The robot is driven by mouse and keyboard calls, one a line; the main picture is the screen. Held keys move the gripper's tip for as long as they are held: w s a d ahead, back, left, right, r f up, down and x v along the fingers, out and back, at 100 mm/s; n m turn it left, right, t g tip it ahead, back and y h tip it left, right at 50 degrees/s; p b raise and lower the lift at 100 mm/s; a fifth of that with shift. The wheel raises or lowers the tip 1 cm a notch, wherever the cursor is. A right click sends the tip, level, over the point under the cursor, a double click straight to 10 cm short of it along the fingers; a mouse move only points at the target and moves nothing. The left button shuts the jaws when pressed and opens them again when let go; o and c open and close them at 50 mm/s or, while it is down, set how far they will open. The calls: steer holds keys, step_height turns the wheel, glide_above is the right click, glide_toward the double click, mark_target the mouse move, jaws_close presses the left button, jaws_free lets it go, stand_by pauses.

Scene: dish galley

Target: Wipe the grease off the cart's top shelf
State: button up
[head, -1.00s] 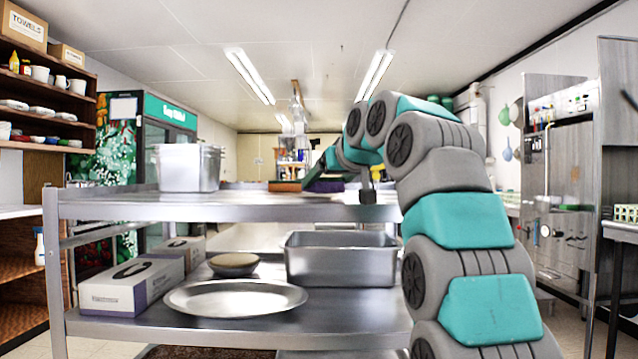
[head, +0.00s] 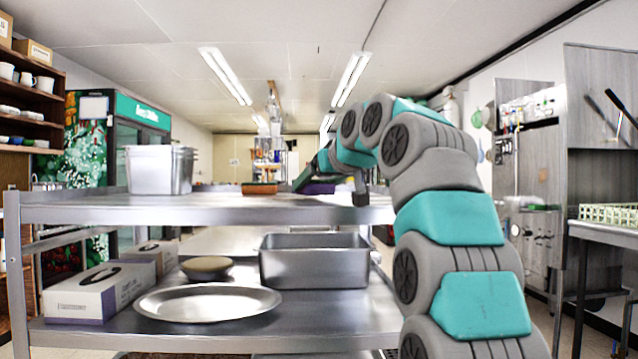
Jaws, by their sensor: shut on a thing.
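The cart's top shelf (head: 110,209) is a grey metal sheet seen almost edge-on. My gripper (head: 308,186) reaches low over its middle right, seen from behind my arm. It is shut on a dark purple thing (head: 322,188), perhaps a cloth or pad, at about the shelf's surface. The jaws are partly hidden and small, and I cannot tell whether the purple thing touches the shelf. A sponge-like orange and green block (head: 259,189) lies left of the gripper on the shelf. No grease can be made out at this low angle.
A metal tub (head: 160,170) stands on the top shelf's left. The lower shelf holds a deep pan (head: 315,268), a round tray (head: 207,303), a bowl (head: 207,267) and boxes (head: 98,290). A rack (head: 606,214) stands on a right-hand table.

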mark_target(262, 200)
steer(key=shift+w+a+p, duration=0.1)
steer(key=shift+a+p, duration=0.2)
steer(key=shift+a, duration=1.7)
steer(key=shift+a+f+p, duration=0.1)
steer(key=shift+a+p, duration=0.2)
steer(key=shift+a, duration=1.5)
steer(key=shift+a+p, duration=0.7)
steer(key=shift+a, duration=1.1)
steer(key=shift+w+a, duration=0.1)
steer(key=shift+a, duration=0.1)
steer(key=shift+f, duration=0.1)
steer(key=shift+d, duration=0.15)
